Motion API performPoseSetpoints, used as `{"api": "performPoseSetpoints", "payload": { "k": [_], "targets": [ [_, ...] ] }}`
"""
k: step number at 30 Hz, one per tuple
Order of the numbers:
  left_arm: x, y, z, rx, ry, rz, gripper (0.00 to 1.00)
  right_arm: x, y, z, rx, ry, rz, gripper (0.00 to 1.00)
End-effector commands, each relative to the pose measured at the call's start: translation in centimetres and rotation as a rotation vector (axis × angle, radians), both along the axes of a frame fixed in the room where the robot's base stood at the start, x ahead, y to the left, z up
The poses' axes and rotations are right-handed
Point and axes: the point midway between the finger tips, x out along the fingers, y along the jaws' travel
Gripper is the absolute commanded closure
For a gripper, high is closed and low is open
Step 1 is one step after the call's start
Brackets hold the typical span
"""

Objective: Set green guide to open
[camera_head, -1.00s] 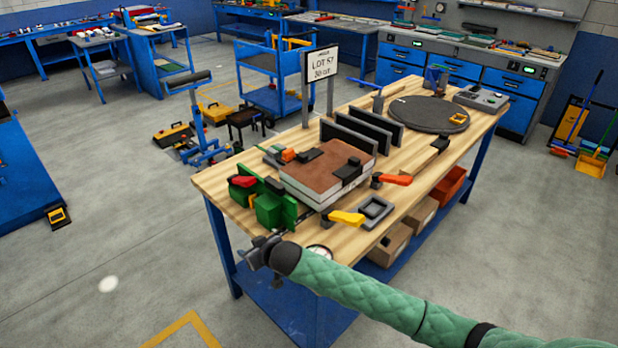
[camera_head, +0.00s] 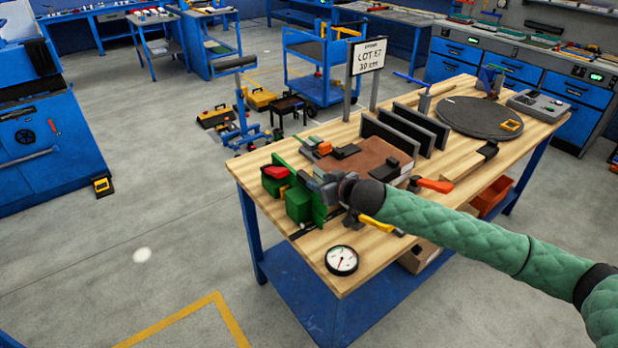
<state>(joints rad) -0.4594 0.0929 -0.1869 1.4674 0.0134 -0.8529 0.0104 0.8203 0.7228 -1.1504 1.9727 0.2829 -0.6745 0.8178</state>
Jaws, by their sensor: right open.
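The green guide (camera_head: 299,205) stands at the near left end of the wooden workbench (camera_head: 375,258), with a red-handled part on its left side. My right gripper (camera_head: 318,190) is at the guide's right edge and partly covers it. The gripper is small in the picture, and I cannot tell whether it touches the guide. The brown-topped sandwich panel (camera_head: 372,160) lies just behind the gripper and is partly hidden by my right arm. My left gripper is not in view.
A yellow handle (camera_head: 378,224) lies partly under my right arm. A dial gauge (camera_head: 341,260) sits near the front edge. An orange handle (camera_head: 434,185), black upright plates (camera_head: 390,139) and a dark round plate (camera_head: 480,117) are farther along the bench.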

Motion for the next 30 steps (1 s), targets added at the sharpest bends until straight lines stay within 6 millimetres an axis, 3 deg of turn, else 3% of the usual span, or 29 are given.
{"api": "performPoseSetpoints", "payload": {
  "k": [2,17,30],
  "targets": [
    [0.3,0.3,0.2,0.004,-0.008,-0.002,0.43,0.4,0.3,0.0,0.001,0.001,0.000,0.56],
    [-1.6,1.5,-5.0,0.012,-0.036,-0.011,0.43,5.0,3.6,-2.4,-0.001,-0.001,0.000,0.56],
    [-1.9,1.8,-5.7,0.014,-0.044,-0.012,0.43,5.6,4.2,-2.9,-0.001,0.001,0.000,0.56]
  ]
}}
